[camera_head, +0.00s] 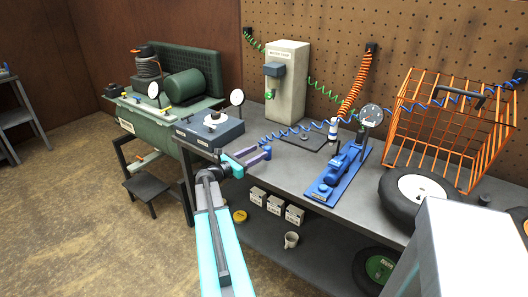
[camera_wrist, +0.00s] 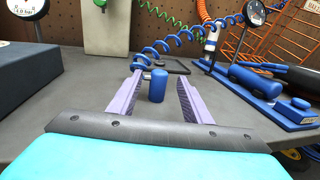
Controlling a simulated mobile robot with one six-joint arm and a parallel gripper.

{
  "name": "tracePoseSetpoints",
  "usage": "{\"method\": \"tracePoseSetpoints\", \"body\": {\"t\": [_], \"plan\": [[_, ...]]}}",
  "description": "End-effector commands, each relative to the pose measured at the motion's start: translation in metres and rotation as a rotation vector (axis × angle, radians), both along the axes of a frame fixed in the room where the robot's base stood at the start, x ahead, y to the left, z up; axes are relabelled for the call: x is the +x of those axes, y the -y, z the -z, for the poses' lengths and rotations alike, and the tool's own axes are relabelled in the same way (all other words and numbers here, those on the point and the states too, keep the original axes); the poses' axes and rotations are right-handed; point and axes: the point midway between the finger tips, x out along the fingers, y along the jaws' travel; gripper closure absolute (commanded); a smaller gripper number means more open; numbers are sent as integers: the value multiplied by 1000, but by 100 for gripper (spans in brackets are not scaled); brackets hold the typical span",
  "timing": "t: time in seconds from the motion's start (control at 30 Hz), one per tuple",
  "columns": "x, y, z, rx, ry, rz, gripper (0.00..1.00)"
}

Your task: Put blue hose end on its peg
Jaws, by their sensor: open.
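The blue hose end (camera_wrist: 158,86) is a short upright blue cylinder on the grey bench in the wrist view. A blue coiled hose (camera_wrist: 168,48) runs away from near it; it also crosses the bench in the head view (camera_head: 295,132). My gripper (camera_wrist: 160,78) is open, with its purple fingers on either side of the hose end and gaps between them and it. In the head view my gripper (camera_head: 262,150) is low over the bench's front-left part, and the hose end is hard to make out there. I cannot tell which fitting is its peg.
A dark box (camera_head: 208,130) with a round gauge stands left of my gripper. A blue pump (camera_head: 344,170), a banded white cylinder (camera_head: 333,128) and an orange wire crate (camera_head: 445,120) stand to the right. A grey cabinet (camera_head: 288,80) and a dark flat tray (camera_head: 305,138) are behind.

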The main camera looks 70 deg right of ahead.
Motion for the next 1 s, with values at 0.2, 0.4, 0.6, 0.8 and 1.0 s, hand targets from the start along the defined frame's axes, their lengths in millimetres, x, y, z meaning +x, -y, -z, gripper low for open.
{"method": "tracePoseSetpoints", "body": {"t": [0.2, 0.4, 0.6, 0.8, 1.0], "plan": [[14, -31, 1, -1, 0, -2, 55], [22, -45, 0, 0, 0, -1, 55], [23, -48, 0, 0, 0, 1, 55], [23, -48, 0, 0, 0, 1, 55], [23, -47, 0, 0, 0, 0, 55]]}}
